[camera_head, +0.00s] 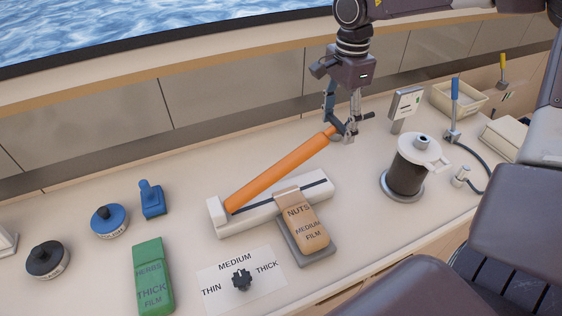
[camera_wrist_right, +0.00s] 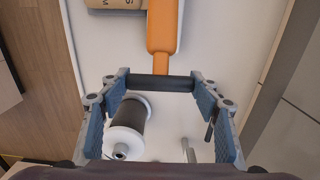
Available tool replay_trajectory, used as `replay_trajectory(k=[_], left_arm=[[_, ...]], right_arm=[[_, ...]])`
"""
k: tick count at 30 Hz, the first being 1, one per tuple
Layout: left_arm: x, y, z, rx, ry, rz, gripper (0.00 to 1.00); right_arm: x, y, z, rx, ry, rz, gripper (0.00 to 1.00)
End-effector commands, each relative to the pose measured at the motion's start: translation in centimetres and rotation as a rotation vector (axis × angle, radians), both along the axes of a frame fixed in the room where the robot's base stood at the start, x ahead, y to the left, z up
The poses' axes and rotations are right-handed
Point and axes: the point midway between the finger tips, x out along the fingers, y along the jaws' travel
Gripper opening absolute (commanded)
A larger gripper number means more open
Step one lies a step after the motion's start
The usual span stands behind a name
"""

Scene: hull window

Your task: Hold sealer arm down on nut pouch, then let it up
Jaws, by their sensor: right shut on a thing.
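The orange sealer arm (camera_head: 280,170) is raised and tilted, hinged at the left end of the white sealer base (camera_head: 262,213). My right gripper (camera_head: 345,130) is shut on the dark crossbar handle at its raised end. In the right wrist view the handle (camera_wrist_right: 160,83) spans between the two fingers, and the orange arm (camera_wrist_right: 164,28) runs away from it. The brown nut pouch (camera_head: 307,228), marked NUTS and MEDIUM FILM, lies on a grey rest with its top edge across the base's dark strip. The arm is above the pouch, apart from it. My left gripper is out of view.
A dial (camera_head: 241,280) on a THIN, MEDIUM, THICK card stands in front. A green herbs pouch (camera_head: 151,277) and blue and black round weights or knobs (camera_head: 109,221) are at left.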

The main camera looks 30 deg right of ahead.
Motion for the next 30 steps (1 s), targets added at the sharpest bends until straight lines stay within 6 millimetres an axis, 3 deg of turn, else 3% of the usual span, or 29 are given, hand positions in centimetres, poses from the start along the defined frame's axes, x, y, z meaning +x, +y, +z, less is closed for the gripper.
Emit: replay_trajectory(k=[6, 17, 30], left_arm=[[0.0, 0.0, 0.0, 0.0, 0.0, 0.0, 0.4], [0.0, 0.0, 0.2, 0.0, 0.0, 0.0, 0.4], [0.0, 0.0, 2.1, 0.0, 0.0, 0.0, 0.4]], right_arm=[[0.0, 0.1, -0.1, 0.003, 0.002, 0.0, 0.75], [0.0, 0.0, 0.3, 0.003, 0.001, 0.0, 0.75], [0.0, 0.0, 3.8, 0.004, 0.001, 0.0, 0.75]])
